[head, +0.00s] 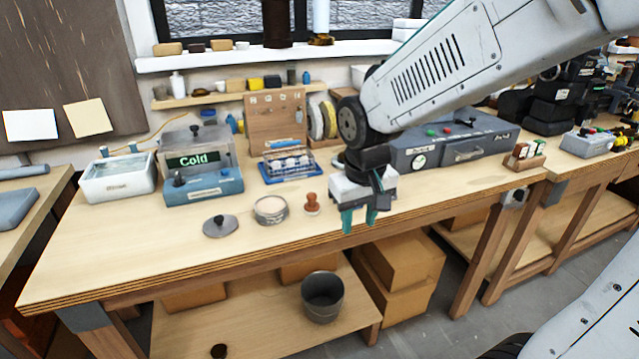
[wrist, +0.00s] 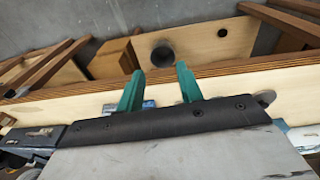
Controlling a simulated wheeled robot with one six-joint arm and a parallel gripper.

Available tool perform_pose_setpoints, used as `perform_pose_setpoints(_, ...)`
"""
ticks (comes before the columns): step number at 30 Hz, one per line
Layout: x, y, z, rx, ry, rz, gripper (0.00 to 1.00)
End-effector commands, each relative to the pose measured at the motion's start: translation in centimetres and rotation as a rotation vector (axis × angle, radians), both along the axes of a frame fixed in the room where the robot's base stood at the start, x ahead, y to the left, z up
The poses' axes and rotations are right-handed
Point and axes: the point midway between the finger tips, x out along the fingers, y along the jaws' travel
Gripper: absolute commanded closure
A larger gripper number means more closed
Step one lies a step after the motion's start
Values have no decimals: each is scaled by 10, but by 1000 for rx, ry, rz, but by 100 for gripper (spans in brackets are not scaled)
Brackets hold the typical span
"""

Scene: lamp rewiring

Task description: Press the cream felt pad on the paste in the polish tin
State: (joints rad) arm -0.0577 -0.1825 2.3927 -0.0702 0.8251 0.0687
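An open round tin (head: 271,212) with pale contents, which looks like the polish tin, sits on the bench near its front edge in the head view. A small reddish-brown knobbed piece (head: 312,202) stands just to its right. It may be the pad's handle; I cannot make out cream felt on its underside. My gripper (head: 359,221) is to the right of both, over the front of the bench, with its teal fingers pointing down. In the wrist view the fingers (wrist: 159,85) are apart with nothing between them. The tin is not clearly visible there.
A grey knobbed lid (head: 220,226) lies left of the tin. A blue rack (head: 291,164), a "Cold" device (head: 203,166) and a grey toolbox (head: 455,143) stand behind. A dark bucket (head: 323,297) is on the shelf below. The front left bench top is clear.

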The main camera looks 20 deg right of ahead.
Motion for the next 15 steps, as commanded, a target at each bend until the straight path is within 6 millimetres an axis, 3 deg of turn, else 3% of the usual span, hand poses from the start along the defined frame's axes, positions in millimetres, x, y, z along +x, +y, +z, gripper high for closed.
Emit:
perform_pose_setpoints(3,58,7,-24,1,-97,4,64)
perform_pose_setpoints(7,115,14,-32,19,-249,0,64)
perform_pose_setpoints(10,142,18,-19,36,-363,-6,64)
perform_pose_setpoints(15,157,20,-11,54,-441,-16,64)
